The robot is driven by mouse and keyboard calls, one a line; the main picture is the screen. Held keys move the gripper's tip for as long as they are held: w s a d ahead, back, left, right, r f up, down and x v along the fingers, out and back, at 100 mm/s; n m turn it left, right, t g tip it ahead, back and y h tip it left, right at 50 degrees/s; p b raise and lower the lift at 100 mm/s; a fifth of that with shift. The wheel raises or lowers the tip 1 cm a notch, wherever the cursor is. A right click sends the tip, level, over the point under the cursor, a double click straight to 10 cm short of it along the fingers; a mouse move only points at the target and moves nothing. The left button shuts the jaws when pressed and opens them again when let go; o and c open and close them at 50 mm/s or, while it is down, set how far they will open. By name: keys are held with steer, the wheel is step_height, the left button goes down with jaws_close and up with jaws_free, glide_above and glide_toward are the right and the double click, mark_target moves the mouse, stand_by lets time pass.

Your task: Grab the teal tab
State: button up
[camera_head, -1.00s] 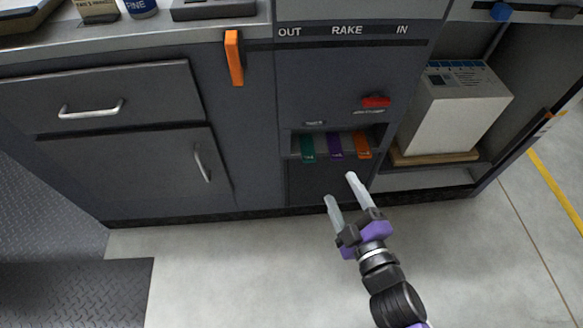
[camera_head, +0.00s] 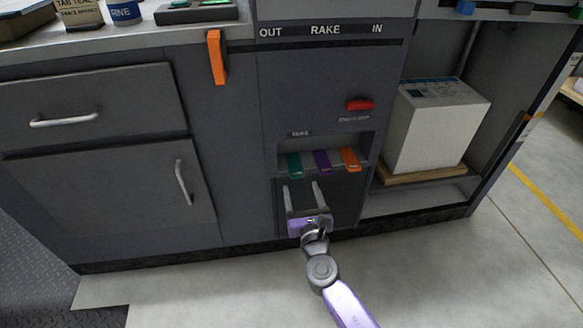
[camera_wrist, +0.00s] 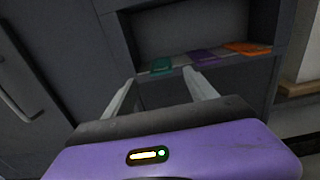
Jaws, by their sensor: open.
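The teal tab (camera_head: 294,163) hangs at the left of a row of three on the ledge of a recess in the grey cabinet. A purple tab (camera_head: 322,161) is in the middle and an orange tab (camera_head: 350,159) at the right. My gripper (camera_head: 300,184) is open and empty, just below and in front of the row. Its fingers point up toward the ledge, with a gap to the tabs. In the wrist view my gripper (camera_wrist: 160,88) shows both fingers apart.
A red switch (camera_head: 359,104) sits above the recess. A white box (camera_head: 430,130) stands on a wooden board in the open bay at right. An orange handle (camera_head: 216,57) and a drawer handle (camera_head: 66,120) stick out at left. The floor in front is clear.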

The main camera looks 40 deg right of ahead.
mark_target(298, 177)
steer(key=x, duration=0.2)
steer(key=b+x, duration=0.1)
steer(key=x, duration=0.3)
steer(key=shift+w+d+f, duration=0.2)
steer(key=shift+f, duration=0.1)
steer(key=c, duration=1.4)
